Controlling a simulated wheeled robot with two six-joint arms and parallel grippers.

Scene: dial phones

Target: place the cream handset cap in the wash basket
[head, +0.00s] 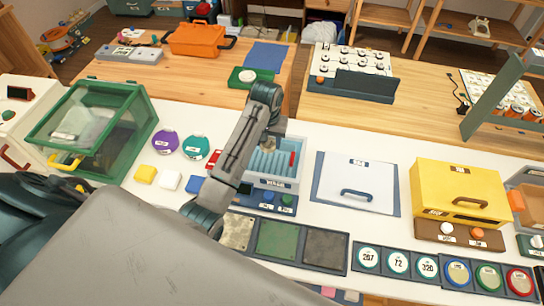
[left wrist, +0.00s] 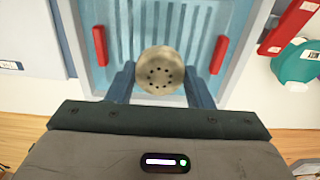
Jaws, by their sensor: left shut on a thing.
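The cream handset cap (left wrist: 160,70) is a round beige disc with small dark holes. In the left wrist view my left gripper (left wrist: 160,84) is shut on it, with a blue-grey finger on each side. The wash basket (left wrist: 196,28) is light blue and ribbed with a red handle at each side. It lies beneath the cap, which is held over it; the height gap is hard to judge. In the head view the basket (head: 262,166) sits in a pale unit at the middle of the counter, partly hidden by my left arm. My right gripper is not in view.
A green-framed clear box (head: 93,128) stands at the left, with purple (head: 165,142) and teal (head: 196,146) discs beside it. A white lidded panel (head: 356,181) and a yellow box (head: 458,186) stand to the right.

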